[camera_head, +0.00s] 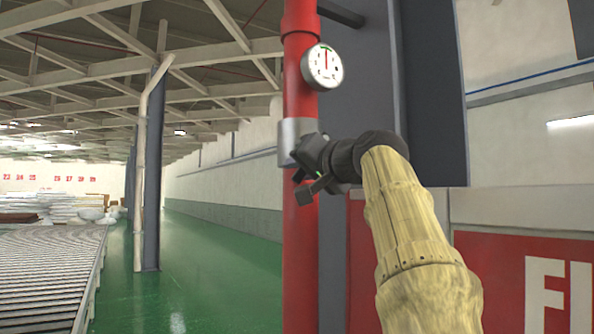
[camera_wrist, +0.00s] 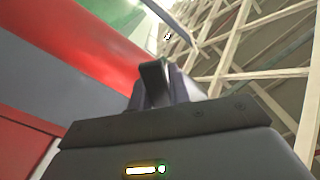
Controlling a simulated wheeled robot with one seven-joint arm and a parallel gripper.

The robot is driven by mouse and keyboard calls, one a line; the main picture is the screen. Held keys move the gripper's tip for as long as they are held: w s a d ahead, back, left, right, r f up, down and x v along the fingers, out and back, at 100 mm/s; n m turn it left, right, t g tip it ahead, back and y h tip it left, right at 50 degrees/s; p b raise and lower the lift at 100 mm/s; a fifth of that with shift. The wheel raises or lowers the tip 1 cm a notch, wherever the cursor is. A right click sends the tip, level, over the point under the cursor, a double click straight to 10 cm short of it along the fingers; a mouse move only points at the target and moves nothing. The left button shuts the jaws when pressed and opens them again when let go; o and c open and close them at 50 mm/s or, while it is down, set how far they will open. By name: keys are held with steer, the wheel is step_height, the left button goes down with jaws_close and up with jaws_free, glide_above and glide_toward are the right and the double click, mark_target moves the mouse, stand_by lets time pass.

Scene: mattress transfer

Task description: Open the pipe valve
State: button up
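The red pipe (camera_head: 300,245) stands upright in the middle of the head view; the wrist view shows a red surface (camera_wrist: 85,42) at upper left. A grey metal collar (camera_head: 296,140) is around the pipe. My gripper (camera_head: 307,175) is dark and sits right against the pipe, just below the collar. Dark parts crowd together there, and I cannot separate the valve handle from my fingers. In the wrist view a dark finger (camera_wrist: 152,85) stands up from my gripper, with a dark bluish part behind it. Whether anything is held between the fingers is hidden.
A round white gauge (camera_head: 322,66) is on the pipe above my gripper. A dark grey column (camera_head: 365,80) stands behind it. Red panels (camera_head: 500,280) with white letters are at the right. A roller conveyor (camera_head: 45,275) is at the left. Open green floor (camera_head: 205,265) lies between.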

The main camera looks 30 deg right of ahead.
steer(key=o, duration=0.4)
steer(key=shift+s+d, duration=0.1)
steer(key=shift+s, duration=0.1)
steer(key=shift+w, duration=0.15)
steer(key=shift+r, duration=0.15)
